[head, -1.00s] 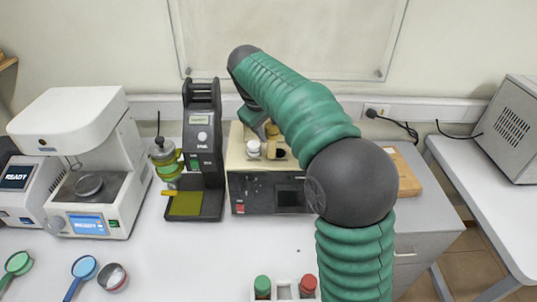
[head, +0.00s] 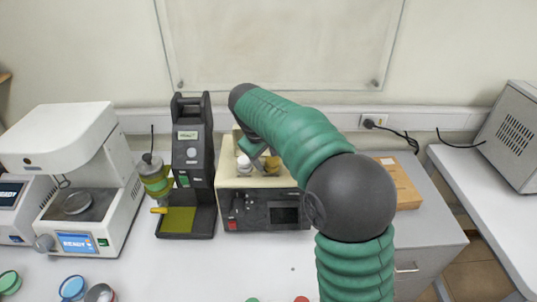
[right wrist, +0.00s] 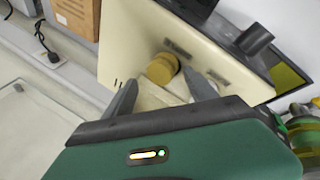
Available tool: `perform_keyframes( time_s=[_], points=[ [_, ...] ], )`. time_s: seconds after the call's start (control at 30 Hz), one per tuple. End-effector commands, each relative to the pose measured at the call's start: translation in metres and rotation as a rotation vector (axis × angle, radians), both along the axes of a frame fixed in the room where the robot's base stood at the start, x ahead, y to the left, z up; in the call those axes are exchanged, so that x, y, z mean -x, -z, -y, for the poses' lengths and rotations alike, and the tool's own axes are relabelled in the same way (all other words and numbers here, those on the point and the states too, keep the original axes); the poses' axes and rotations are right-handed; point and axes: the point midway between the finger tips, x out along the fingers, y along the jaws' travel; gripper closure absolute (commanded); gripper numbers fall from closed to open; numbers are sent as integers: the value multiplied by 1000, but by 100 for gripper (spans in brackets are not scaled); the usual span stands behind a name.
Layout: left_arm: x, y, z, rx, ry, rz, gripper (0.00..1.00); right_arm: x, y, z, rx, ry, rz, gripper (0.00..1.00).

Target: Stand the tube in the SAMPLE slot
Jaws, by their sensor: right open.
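A cream and black instrument (head: 266,196) stands at mid-bench. A white-capped piece (head: 244,164) and a yellow-capped piece (head: 272,165) stand upright on its cream top; I cannot tell which is the task's tube. My right gripper (head: 259,150) is low over this top, its fingers partly hidden by its own body. In the right wrist view, the gripper (right wrist: 163,92) is open and empty, with the yellow cap (right wrist: 162,68) just beyond the gap between its fingers. Small labels on the top are unreadable, so I cannot identify the SAMPLE slot. My left gripper is out of view.
A dark upright tester (head: 190,150) and a green-yellow vessel (head: 155,178) stand left of the instrument. A white machine (head: 78,170) is further left. A wooden block (head: 398,182) lies right, behind my arm. Red and green caps (head: 302,299) show at the bottom edge.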

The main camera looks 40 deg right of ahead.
Motion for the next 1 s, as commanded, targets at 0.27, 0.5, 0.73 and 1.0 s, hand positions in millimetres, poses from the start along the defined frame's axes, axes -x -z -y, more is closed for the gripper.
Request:
perform_keyframes(
  time_s=[0.27, 0.5, 0.73, 1.0],
  points=[
    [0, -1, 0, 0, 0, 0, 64, 8, -51, -22, 2, -4, 8, 34],
    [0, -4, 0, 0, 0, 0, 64, 19, -98, -43, 1, -3, 4, 34],
    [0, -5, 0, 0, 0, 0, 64, 21, -108, -48, 0, -2, 1, 34],
    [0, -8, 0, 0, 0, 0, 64, 21, -105, -51, -6, -9, 2, 34]
  ],
)
